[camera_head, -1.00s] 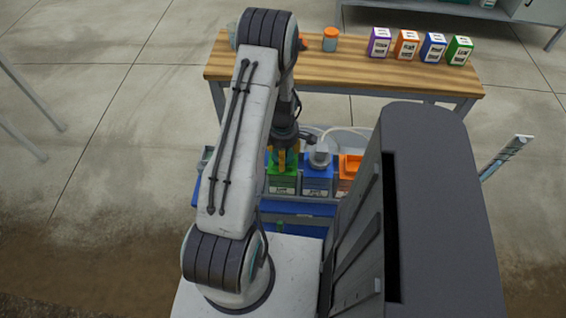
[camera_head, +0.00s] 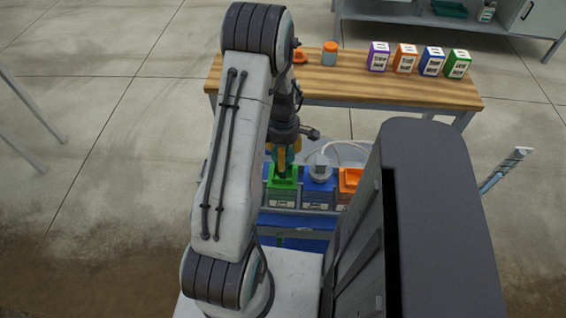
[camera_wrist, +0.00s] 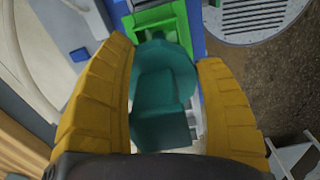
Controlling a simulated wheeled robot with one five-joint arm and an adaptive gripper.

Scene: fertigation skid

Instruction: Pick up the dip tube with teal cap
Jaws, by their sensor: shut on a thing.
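The teal cap (camera_wrist: 162,95) of the dip tube sits between the two yellow fingers of my gripper (camera_wrist: 166,55) in the wrist view. The fingers are shut on it from both sides. In the head view, my gripper (camera_head: 283,158) points down over the green container (camera_head: 283,190). The green container also shows behind the cap in the wrist view (camera_wrist: 160,18). The tube below the cap is hidden, so I cannot tell how much of it is inside the container.
A blue container (camera_head: 318,190) with a grey cap and a white hose stands right of the green one. An orange container (camera_head: 349,180) stands beyond it. A wooden bench (camera_head: 350,88) behind holds several coloured boxes and an orange-lidded jar (camera_head: 330,54).

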